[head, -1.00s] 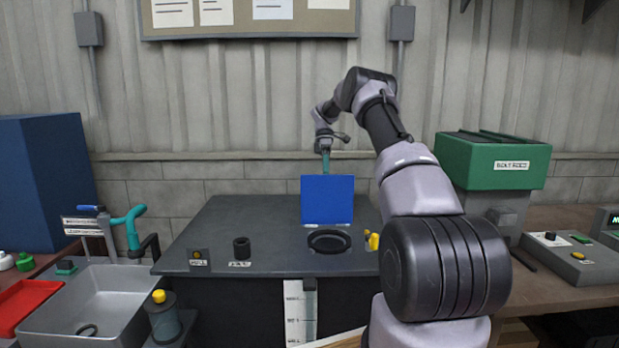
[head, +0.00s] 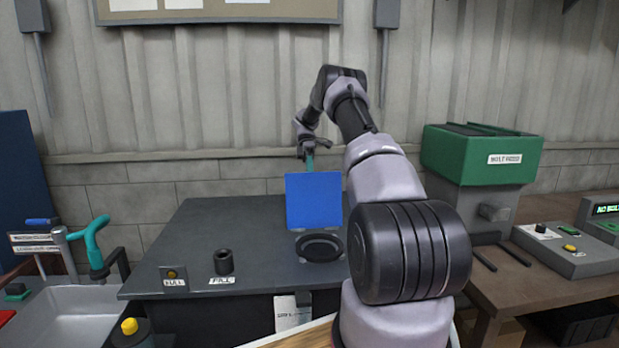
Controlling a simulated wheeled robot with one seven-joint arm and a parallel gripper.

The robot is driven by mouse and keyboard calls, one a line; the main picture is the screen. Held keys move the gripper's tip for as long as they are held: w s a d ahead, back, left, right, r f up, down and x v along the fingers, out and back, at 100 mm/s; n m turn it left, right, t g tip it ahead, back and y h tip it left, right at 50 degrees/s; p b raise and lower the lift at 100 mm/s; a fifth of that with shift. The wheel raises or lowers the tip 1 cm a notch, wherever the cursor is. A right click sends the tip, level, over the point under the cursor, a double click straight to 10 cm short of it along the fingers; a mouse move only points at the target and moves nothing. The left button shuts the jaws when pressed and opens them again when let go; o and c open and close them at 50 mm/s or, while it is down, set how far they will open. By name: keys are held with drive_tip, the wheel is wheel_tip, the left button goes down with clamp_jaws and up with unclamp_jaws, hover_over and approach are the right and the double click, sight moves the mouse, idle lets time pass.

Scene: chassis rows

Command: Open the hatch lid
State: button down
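The blue hatch lid (head: 313,201) stands close to upright on the dark bench top in the head view. Directly in front of its lower edge is a round black ring-shaped opening (head: 320,247). My gripper (head: 309,163) is at the top edge of the lid, on its far side, with a teal part pointing down. The lid hides the lower end of the gripper, so I cannot tell whether its fingers are open or touch the lid.
The dark bench (head: 215,235) is clear to the left of the lid. A black cylinder (head: 224,262) and a small labelled button box (head: 173,276) stand near its front edge. A green-topped bolt feeder (head: 480,160) is on the right, and a grey sink (head: 75,320) on the left.

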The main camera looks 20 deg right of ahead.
drive_tip(key=shift+w+d+f, duration=0.1)
drive_tip(key=shift+w, duration=0.05)
drive_tip(key=c, duration=0.8)
unclamp_jaws()
drive_tip(key=shift+w+f, duration=0.1)
drive_tip(key=shift+w, duration=0.1)
